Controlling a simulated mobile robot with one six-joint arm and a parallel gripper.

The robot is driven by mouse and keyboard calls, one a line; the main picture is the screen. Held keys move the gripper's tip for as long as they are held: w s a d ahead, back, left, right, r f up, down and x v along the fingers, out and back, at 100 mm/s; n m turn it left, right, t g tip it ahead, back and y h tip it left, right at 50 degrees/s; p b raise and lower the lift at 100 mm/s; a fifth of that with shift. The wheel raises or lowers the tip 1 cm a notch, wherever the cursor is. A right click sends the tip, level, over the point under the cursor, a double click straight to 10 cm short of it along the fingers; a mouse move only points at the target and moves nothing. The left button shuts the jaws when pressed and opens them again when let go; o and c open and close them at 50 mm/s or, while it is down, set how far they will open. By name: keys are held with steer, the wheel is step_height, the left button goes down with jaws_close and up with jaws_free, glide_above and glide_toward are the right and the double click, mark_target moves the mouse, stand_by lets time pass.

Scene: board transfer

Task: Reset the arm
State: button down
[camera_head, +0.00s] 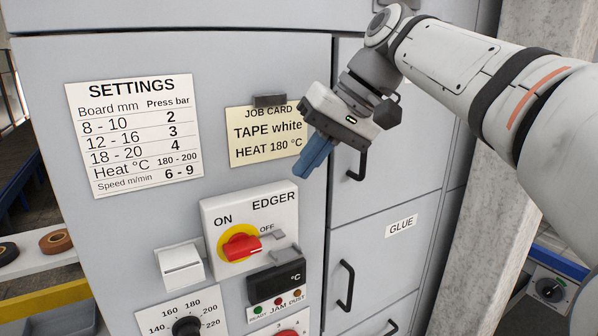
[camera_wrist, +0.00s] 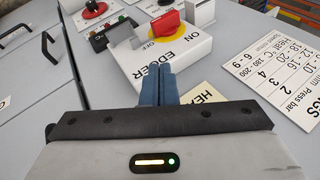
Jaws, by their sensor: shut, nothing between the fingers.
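My gripper (camera_head: 317,154) is in front of the grey cabinet front, by the right edge of the job card (camera_head: 262,137). Its two blue fingers point down and lie together, with nothing between them. In the wrist view the shut fingers of my gripper (camera_wrist: 158,84) show in front of the edger switch box (camera_wrist: 185,62). My white arm reaches in from the right side of the head view. In the head view the red edger switch (camera_head: 244,248) sits on its yellow disc, below and left of the fingers. The fingers appear apart from the switch.
A settings sheet (camera_head: 134,134) is fixed at the upper left. Below the switch are a dark °C display (camera_head: 277,281) and a temperature dial (camera_head: 187,328). Drawers with dark handles (camera_head: 345,285) and a glue label (camera_head: 401,226) are on the right. Tape rolls (camera_head: 55,241) lie on a shelf at far left.

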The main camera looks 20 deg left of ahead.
steer(key=s+d+f+m+t+h, duration=0.2)
steer(key=s+d+f, duration=0.3)
steer(key=d+f, duration=0.9)
steer(key=s+d+f+m+t+h+b, duration=0.1)
steer(key=s+d+f+m+h, duration=0.3)
steer(key=d+f, duration=1)
steer(key=shift+s+d+f+m+t+h, duration=0.25)
steer(key=shift+s+f+m+t, duration=0.25)
steer(key=shift+s+t, duration=0.5)
steer(key=c, duration=2.2)
jaws_free()
steer(key=shift+s, duration=0.1)
